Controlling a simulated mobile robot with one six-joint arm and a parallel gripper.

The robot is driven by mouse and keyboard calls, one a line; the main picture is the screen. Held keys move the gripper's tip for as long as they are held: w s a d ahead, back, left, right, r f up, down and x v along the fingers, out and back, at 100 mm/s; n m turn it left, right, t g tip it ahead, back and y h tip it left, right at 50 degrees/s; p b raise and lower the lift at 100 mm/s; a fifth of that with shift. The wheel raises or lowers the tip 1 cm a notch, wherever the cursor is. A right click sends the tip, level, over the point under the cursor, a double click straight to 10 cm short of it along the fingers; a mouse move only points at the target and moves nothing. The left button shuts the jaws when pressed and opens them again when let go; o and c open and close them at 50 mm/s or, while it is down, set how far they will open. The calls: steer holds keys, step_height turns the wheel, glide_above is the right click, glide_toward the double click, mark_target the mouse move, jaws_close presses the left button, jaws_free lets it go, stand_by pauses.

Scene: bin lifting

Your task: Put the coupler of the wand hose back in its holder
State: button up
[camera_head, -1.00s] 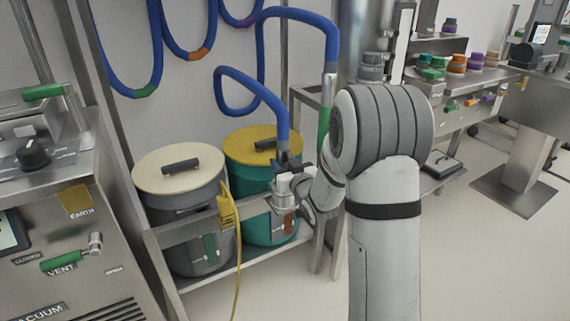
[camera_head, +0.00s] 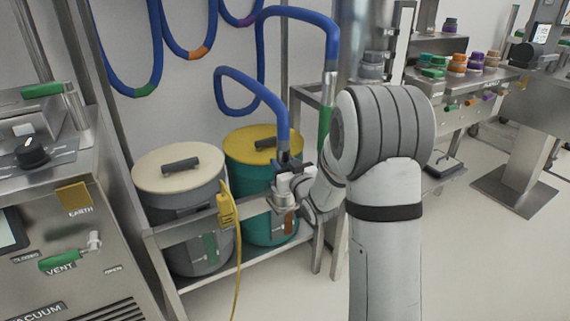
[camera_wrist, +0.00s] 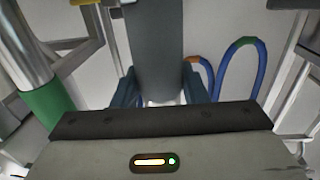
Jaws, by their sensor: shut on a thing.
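The blue wand hose (camera_head: 236,84) loops down from the upper right and ends in a dark grey coupler (camera_head: 283,157). My gripper (camera_head: 285,170) is shut on the coupler, in front of the teal bin with the yellow lid (camera_head: 248,141). In the wrist view the dark grey coupler (camera_wrist: 155,45) stands between the two dark fingers of my gripper (camera_wrist: 160,95). The metal wand with a green grip (camera_head: 324,122) stands upright to the right.
A grey bin with a cream lid (camera_head: 180,170) stands on the left in the steel rack (camera_head: 190,229). A yellow clamp (camera_head: 227,208) with a cable hangs on the rack's front rail. A steel vacuum cabinet (camera_head: 70,210) is at the left. Open floor lies right of my arm.

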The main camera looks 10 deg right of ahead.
steer(key=o, duration=1.3)
steer(key=shift+c, duration=0.2)
steer(key=shift+f, duration=0.1)
steer(key=p+v, duration=0.1)
steer(key=v, duration=0.7)
steer(key=s+d+r+m+g+h+p, duration=0.15)
steer(key=s+r+g+p, duration=0.25)
steer(key=r+p, duration=0.5)
steer(key=s+r+g+h+p, duration=0.3)
steer(key=s+r+p, duration=0.2)
steer(key=r+p, duration=0.3)
steer(key=s+a+r+g+p, duration=0.1)
steer(key=s+r+g+p, duration=0.3)
steer(key=s, duration=0.6)
steer(key=s+a+r+m+g+p, duration=0.1)
steer(key=s+r+g+p, duration=0.3)
steer(key=s+r+p, duration=0.4)
steer(key=s+a+r, duration=0.1)
steer(key=s, duration=0.1)
steer(key=shift+s+r+p, duration=0.35)
steer(key=shift+s+p, duration=0.05)
